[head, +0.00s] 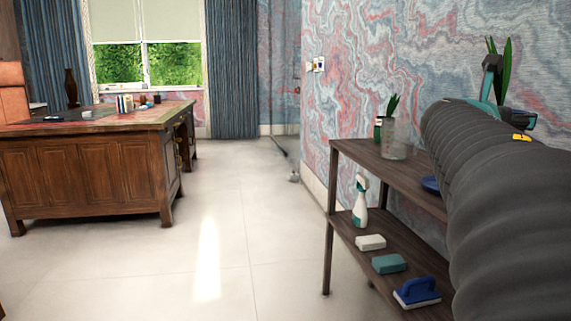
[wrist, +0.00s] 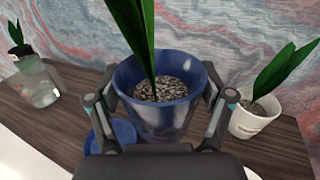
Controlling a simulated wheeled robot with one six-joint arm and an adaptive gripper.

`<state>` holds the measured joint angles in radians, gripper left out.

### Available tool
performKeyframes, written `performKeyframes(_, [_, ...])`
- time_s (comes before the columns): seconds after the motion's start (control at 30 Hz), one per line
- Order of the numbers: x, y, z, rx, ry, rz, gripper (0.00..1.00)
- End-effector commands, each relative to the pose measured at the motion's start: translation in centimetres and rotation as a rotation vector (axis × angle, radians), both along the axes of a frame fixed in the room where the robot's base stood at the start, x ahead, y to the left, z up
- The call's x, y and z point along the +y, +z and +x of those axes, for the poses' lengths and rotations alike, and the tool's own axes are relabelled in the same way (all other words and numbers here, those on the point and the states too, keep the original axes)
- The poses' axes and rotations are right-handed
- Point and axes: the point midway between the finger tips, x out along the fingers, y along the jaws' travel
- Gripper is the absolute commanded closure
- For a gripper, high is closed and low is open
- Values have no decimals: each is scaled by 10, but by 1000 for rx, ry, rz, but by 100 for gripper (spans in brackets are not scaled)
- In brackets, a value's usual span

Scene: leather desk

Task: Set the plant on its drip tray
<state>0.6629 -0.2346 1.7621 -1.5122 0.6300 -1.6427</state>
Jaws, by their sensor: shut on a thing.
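The plant stands in a dark blue speckled pot (wrist: 168,121) filled with gravel in the wrist view, with long green leaves (wrist: 133,25). My gripper (wrist: 163,98) is shut on the pot, one finger on each side. In the head view the leaves (head: 506,70) rise behind my gripper (head: 492,75), and my arm hides the pot. The blue drip tray (wrist: 124,132) lies on the shelf top, to the left of the pot in the wrist view and partly covered by it and a finger. In the head view only the tray's left edge (head: 430,185) shows beside my arm.
The dark wooden shelf (head: 345,150) stands against the marbled wall. A glass jar (head: 396,140) stands on its top at the left. A white pot with a plant (wrist: 257,120) stands to the right in the wrist view.

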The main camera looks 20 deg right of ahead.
Motion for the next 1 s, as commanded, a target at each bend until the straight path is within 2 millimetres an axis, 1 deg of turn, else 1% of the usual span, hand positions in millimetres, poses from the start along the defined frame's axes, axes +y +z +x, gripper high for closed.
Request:
performKeyframes(0.03, [3,-5,10,1,7,0,82])
performKeyframes(0.2, [5,-25,44,4,12,-1,82])
performKeyframes(0.4, [3,-48,81,3,9,-1,82])
performKeyframes(0.5, [3,-57,97,2,7,-3,82])
performKeyframes(0.63, [0,-64,109,0,3,-2,82])
performKeyframes(0.77, [1,-66,113,-1,3,-4,82])
performKeyframes(0.83, [0,-71,113,0,2,-3,82])
performKeyframes(1.0, [0,-94,113,1,2,-2,82])
